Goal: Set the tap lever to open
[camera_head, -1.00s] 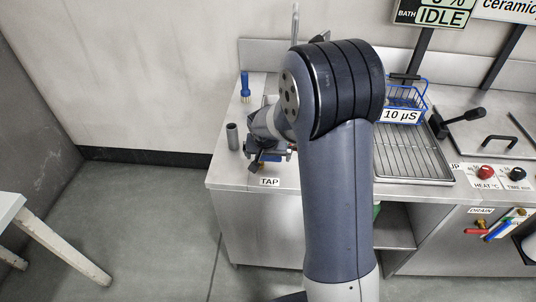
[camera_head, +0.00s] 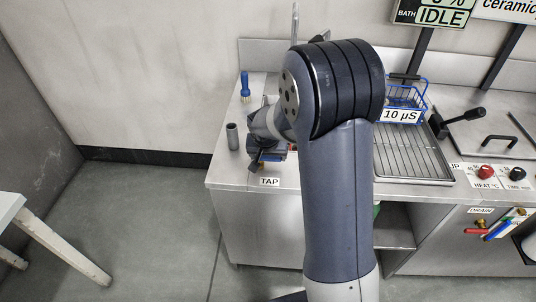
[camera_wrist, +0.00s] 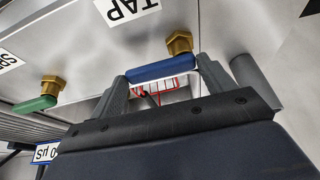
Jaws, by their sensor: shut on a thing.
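The tap lever (camera_wrist: 150,72) is a blue bar on a brass fitting (camera_wrist: 180,43), close to the TAP label (camera_wrist: 128,8) in the wrist view. My gripper (camera_wrist: 163,70) has one finger at each end of the blue lever and is shut on it. In the head view my gripper (camera_head: 268,153) is at the sink's left front, just behind the TAP label (camera_head: 269,182). My arm hides much of the tap there.
A second lever, green (camera_wrist: 36,104), sits beside the tap in the wrist view. A grey cylinder (camera_head: 232,136) stands close to the left of my gripper. A blue brush (camera_head: 245,87) stands behind. A blue wire basket (camera_head: 405,103) and a rack (camera_head: 412,155) are right of my arm.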

